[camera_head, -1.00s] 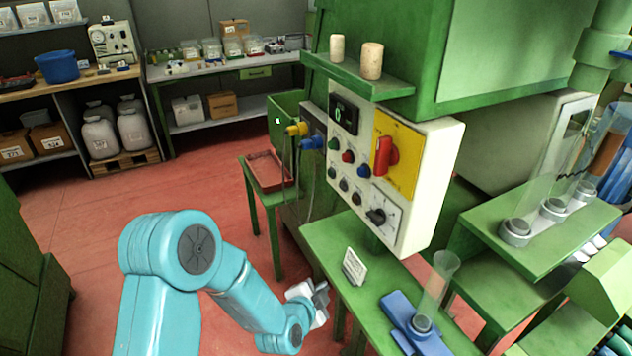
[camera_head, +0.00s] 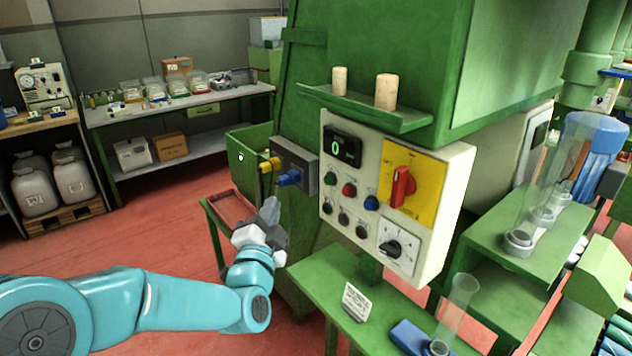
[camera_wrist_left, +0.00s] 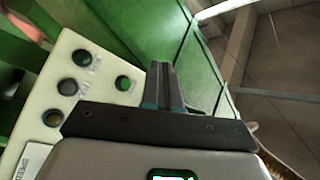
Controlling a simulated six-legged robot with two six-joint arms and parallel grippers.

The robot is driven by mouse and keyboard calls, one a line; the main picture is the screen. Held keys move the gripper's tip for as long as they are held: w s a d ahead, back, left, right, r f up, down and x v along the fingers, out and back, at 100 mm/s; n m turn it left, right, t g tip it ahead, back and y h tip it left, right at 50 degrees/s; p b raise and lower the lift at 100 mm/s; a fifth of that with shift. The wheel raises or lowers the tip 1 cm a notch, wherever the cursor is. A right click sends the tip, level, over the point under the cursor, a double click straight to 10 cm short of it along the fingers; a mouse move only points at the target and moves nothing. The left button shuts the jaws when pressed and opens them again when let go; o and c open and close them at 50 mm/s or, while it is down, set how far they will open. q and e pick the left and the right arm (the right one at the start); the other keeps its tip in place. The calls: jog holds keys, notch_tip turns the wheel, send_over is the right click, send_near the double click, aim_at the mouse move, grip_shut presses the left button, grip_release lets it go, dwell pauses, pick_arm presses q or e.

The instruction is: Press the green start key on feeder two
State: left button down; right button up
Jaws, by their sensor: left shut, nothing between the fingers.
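The white control panel (camera_head: 385,150) is fixed to the front of the green machine. Its green key (camera_head: 331,178) sits at the left of the upper row, beside a red key (camera_head: 349,189) and a blue key (camera_head: 371,202). The green key (camera_wrist_left: 124,83) also shows in the left wrist view, just left of the fingertips. My left gripper (camera_head: 270,206) is shut and empty, left of the panel and apart from it in the head view. Its closed fingers (camera_wrist_left: 163,72) point toward the panel side in the wrist view. My right gripper is not in view.
A red rotary switch (camera_head: 402,188) on a yellow plate and a black dial (camera_head: 391,247) share the panel. A grey box (camera_head: 294,165) with yellow and blue plugs is close behind the gripper. Two corks stand on the green shelf (camera_head: 365,110). A green table (camera_head: 325,275) lies below.

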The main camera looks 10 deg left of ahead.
aim_at(328, 180)
pick_arm(q)
jog(key=shift+s+d+r, duration=0.2)
jog(key=shift+d+r, duration=0.35)
jog(key=shift+r, duration=0.2)
jog(key=w+d+p, duration=0.2)
jog(key=w+d, duration=0.3)
jog(key=w, duration=0.2)
jog(key=shift+d+p, duration=0.25)
jog(key=shift+p, duration=0.05)
jog(key=shift+d, duration=0.1)
dwell(1.6)
